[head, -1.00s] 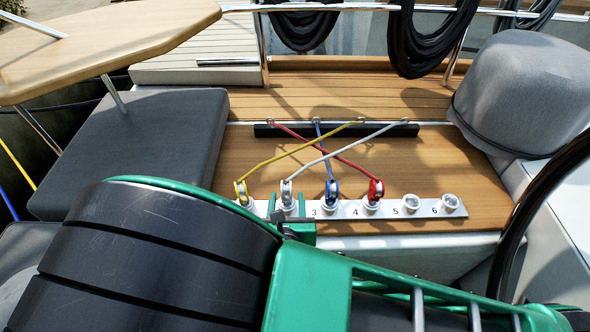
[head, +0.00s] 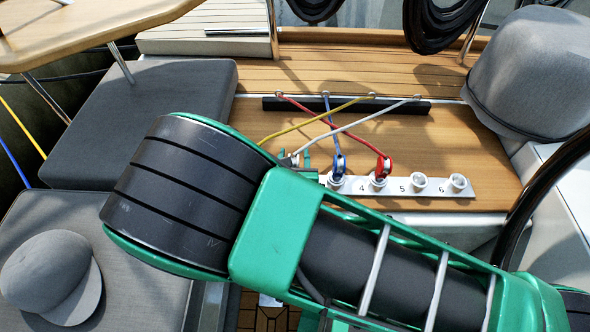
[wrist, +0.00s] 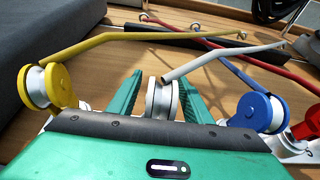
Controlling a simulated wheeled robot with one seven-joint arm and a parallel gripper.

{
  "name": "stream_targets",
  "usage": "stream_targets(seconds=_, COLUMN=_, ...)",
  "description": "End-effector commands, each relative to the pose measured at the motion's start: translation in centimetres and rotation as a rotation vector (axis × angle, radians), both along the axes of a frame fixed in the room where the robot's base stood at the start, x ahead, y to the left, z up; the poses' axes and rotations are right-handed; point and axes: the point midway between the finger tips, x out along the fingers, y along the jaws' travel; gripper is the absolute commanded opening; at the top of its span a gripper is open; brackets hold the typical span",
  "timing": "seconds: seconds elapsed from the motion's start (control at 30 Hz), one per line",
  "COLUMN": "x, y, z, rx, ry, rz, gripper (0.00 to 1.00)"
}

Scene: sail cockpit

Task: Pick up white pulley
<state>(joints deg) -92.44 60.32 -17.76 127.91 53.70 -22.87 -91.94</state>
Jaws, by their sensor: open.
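The white pulley (wrist: 160,99) stands between the green fingers of my gripper (wrist: 162,88) in the wrist view. The fingers are apart, one on each side of it, and a gap shows on its left side. I cannot tell if the right finger touches it. A white rope (wrist: 222,54) runs from its top toward the upper right. Its lower part is hidden by my gripper's body. In the head view my arm covers most of the gripper and the pulley.
The yellow pulley (wrist: 46,86) is left of my gripper; the blue pulley (wrist: 262,111) and red pulley (head: 383,168) are to the right. A white numbered strip (head: 400,187) has two empty sockets at its right end. Ropes cross above the wood. A grey cap (head: 48,275) lies lower left.

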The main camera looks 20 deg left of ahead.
Motion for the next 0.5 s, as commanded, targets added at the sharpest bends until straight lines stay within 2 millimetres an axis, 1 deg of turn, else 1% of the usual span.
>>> stream_targets(seconds=0.1, x=-0.02, y=0.0, z=0.01, rx=0.0, ry=0.0, rz=0.0, gripper=0.45)
stream_targets(seconds=0.13, x=-0.02, y=0.0, z=0.01, rx=0.0, ry=0.0, rz=0.0, gripper=0.41)
stream_targets(seconds=0.17, x=-0.03, y=-0.01, z=0.0, rx=0.0, ry=0.0, rz=0.0, gripper=0.33)
stream_targets(seconds=0.2, x=-0.03, y=-0.02, z=0.0, rx=0.0, ry=0.0, rz=0.0, gripper=0.24)
stream_targets(seconds=0.27, x=-0.03, y=-0.02, z=0.0, rx=0.0, ry=0.0, rz=0.0, gripper=0.09)
stream_targets(seconds=0.3, x=-0.04, y=-0.02, z=0.01, rx=0.0, ry=0.0, rz=0.0, gripper=0.0)
stream_targets(seconds=0.5, x=-0.02, y=-0.02, z=0.05, rx=0.0, ry=-0.001, rz=0.0, gripper=0.0)
